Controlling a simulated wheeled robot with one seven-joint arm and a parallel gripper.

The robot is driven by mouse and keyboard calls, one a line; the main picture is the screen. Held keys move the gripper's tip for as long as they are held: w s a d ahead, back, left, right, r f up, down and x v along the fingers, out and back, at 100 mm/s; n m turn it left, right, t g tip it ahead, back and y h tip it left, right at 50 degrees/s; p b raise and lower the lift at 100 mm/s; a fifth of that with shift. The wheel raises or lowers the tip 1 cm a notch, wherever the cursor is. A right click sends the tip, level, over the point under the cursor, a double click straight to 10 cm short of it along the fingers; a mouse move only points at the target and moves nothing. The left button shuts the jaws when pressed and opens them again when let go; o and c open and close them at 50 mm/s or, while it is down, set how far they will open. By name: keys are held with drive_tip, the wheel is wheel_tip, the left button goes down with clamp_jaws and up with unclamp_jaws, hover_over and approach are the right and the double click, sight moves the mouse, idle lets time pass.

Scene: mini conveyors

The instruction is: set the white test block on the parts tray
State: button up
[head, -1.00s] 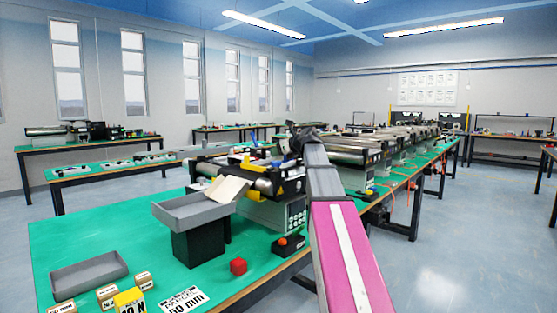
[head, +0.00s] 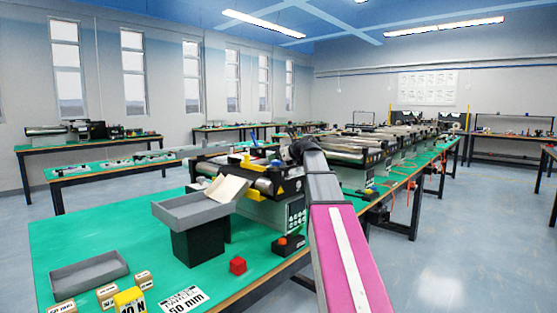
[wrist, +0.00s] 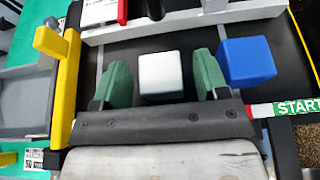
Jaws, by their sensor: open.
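The white test block (wrist: 161,75) lies on the dark conveyor belt in the wrist view. My gripper (wrist: 160,64) is open, with one green finger on each side of the block; a narrow gap shows on the left, and the right side is close. In the head view my gripper is mostly hidden behind my arm, over the near conveyor, and I cannot make out the white block. A grey tray (head: 84,283) lies flat on the green bench at left. Another grey tray (head: 178,223) stands on a black pedestal. I cannot tell which is the parts tray.
A blue block (wrist: 247,60) sits just right of my right finger. A yellow guide (wrist: 66,85) stands left. Green bench surface between the trays is clear.

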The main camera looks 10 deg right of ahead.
drive_tip(key=v, duration=1.1)
drive_tip(key=shift+s+r, duration=0.2)
drive_tip(key=shift+o, duration=0.4)
drive_tip(key=shift+s+d+r, duration=0.1)
drive_tip(key=shift+d, duration=0.05)
drive_tip(key=w+a+r+g+h, duration=0.1)
drive_tip(key=w+g, duration=0.1)
drive_tip(key=w+a+r+g+h, duration=0.1)
drive_tip(key=w+g, duration=0.1)
drive_tip(key=w+a+r+g+h, duration=0.1)
drive_tip(key=w+a+g+h, duration=0.1)
drive_tip(key=shift+w+r, duration=0.2)
drive_tip(key=shift+w, duration=0.05)
drive_tip(key=shift+g+h, duration=0.6)
drive_tip(key=x, duration=1)
drive_tip(key=shift+s+a, duration=0.1)
drive_tip(key=shift+a, duration=0.1)
drive_tip(key=c, duration=1.1)
drive_tip(key=shift+r, duration=0.1)
